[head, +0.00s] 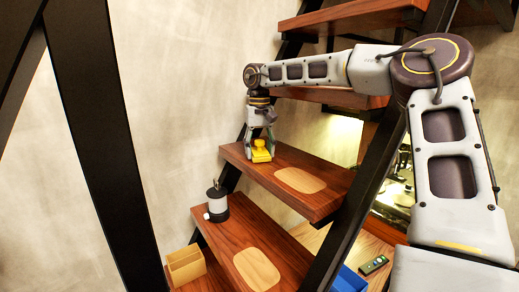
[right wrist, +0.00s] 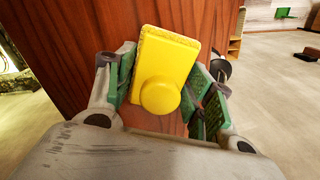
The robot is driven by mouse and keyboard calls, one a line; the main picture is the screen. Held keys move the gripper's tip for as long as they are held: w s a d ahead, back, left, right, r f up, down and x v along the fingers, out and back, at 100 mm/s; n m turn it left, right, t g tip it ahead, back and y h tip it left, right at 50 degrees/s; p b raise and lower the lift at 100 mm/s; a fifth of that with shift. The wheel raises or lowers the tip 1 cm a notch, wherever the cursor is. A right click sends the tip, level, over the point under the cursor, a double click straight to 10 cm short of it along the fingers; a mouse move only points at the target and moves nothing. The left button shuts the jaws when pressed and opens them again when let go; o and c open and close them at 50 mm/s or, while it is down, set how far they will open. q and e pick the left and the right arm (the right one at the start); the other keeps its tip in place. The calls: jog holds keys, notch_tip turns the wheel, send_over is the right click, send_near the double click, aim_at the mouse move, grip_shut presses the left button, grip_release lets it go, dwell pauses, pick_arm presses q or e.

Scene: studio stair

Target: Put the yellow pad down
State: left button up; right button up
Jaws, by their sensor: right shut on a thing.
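The yellow pad (head: 261,152) is a flat yellow block with a round knob on top. In the head view it is at the left part of a wooden stair tread (head: 318,204), touching it or just above it; I cannot tell which. My right gripper (head: 262,142) is above it, pointing down. In the right wrist view the yellow pad (right wrist: 168,65) lies between the green-padded fingers of my right gripper (right wrist: 162,95), which are shut on it. The wooden tread shows below it. My left gripper is not in view.
A pale oval inlay (head: 300,180) lies on the same tread, right of the pad. The tread below holds a black and white canister (head: 217,204) and another oval inlay (head: 257,269). A wooden box (head: 186,265) is at lower left. Dark stair beams (head: 110,130) flank the treads.

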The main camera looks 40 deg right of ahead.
aim_at(259, 140)
jog(key=shift+f, duration=0.15)
jog(key=o, duration=1)
jog(key=shift+o, duration=0.2)
jog(key=shift+r+b, duration=0.3)
jog(key=shift+r, duration=5.85)
